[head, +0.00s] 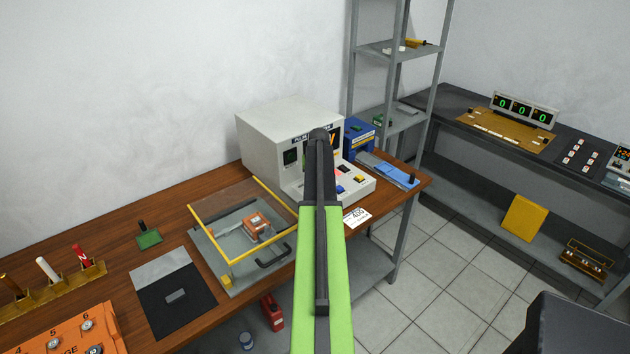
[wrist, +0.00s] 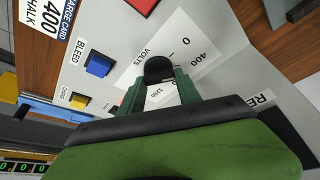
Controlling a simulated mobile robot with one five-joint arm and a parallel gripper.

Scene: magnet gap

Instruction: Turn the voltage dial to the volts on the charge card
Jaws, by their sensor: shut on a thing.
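The voltage dial shows in the wrist view as a black knob (wrist: 158,69) on a white scale plate (wrist: 197,45) lettered VOLTS, with 0 and 400 readable. More small print between the fingers is hard to read. My gripper (wrist: 160,84) is shut on the knob, one dark green finger on each side. Where the dial points cannot be made out. The charge card (wrist: 47,16) at the upper left of the wrist view reads 400. It also shows at the bench's front edge in the head view (head: 357,217). My arm hides the dial and gripper in the head view.
The pale grey console (head: 275,140) holds the dial. Near the dial are a blue BLEED button (wrist: 98,64), a yellow button (wrist: 79,101) and a red button (wrist: 140,5). A yellow-framed clear cover (head: 240,215) stands left of the console, a blue box (head: 358,138) right.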

